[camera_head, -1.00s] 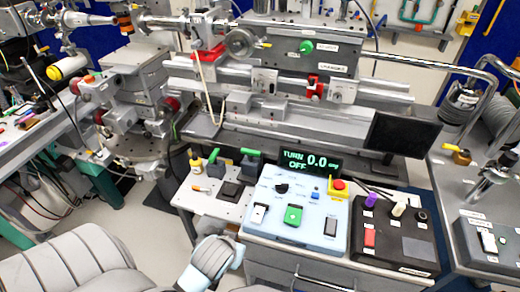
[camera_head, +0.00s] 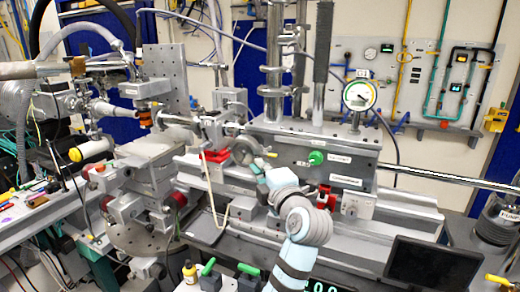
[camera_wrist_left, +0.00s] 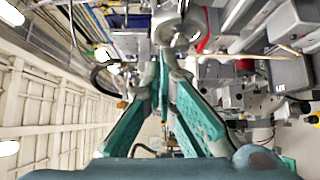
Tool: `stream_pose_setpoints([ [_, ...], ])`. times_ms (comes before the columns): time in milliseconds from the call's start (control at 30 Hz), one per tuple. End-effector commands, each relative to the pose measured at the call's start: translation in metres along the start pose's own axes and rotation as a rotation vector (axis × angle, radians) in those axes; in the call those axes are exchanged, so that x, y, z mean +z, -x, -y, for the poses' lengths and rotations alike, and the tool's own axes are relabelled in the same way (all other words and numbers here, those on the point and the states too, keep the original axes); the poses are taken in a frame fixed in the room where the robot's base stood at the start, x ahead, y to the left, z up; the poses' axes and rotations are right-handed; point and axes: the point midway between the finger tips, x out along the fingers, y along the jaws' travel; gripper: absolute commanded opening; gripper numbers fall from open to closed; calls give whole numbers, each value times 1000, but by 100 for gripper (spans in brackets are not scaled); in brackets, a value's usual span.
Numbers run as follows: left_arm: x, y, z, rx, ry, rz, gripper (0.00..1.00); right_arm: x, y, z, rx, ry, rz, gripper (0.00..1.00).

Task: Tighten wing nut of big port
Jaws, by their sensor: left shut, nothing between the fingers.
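My left gripper (camera_head: 262,170) reaches in from the bottom of the head view, in front of the grey machine with the handwheel (camera_head: 243,150). Its fingers look closed and hold nothing. In the left wrist view, the teal fingers (camera_wrist_left: 170,65) converge just below a round metal part (camera_wrist_left: 182,32); I cannot tell whether they touch it. On top of the machine stand metal pipes with clamp-like collars (camera_head: 275,68). No wing nut can be made out clearly, and I cannot tell which fitting is the big port. My right gripper is not in view.
A dark monitor (camera_head: 432,266) is at lower right. Optics stages (camera_head: 150,165) crowd the left.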

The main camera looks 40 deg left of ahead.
Motion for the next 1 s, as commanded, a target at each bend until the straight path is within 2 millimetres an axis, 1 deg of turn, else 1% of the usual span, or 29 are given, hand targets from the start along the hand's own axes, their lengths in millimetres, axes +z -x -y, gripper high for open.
stream_pose_setpoints([
  [33, -1, -11, -4, 2, -6, -3, 0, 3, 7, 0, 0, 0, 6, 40],
  [133, -1, -33, -4, 1, -8, -3, 0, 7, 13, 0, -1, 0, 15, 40],
  [300, -2, -70, -3, -2, -6, -6, 0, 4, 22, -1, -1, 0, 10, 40],
  [400, 12, -81, -2, -5, -5, -3, 0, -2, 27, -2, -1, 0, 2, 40],
  [500, 20, -90, -1, -4, -4, -4, 0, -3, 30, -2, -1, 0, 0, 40],
  [600, 24, -94, 0, -3, -4, -4, 0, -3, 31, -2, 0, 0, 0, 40],
  [1000, 27, -95, 2, -4, -4, 2, 0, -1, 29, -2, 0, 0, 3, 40],
])
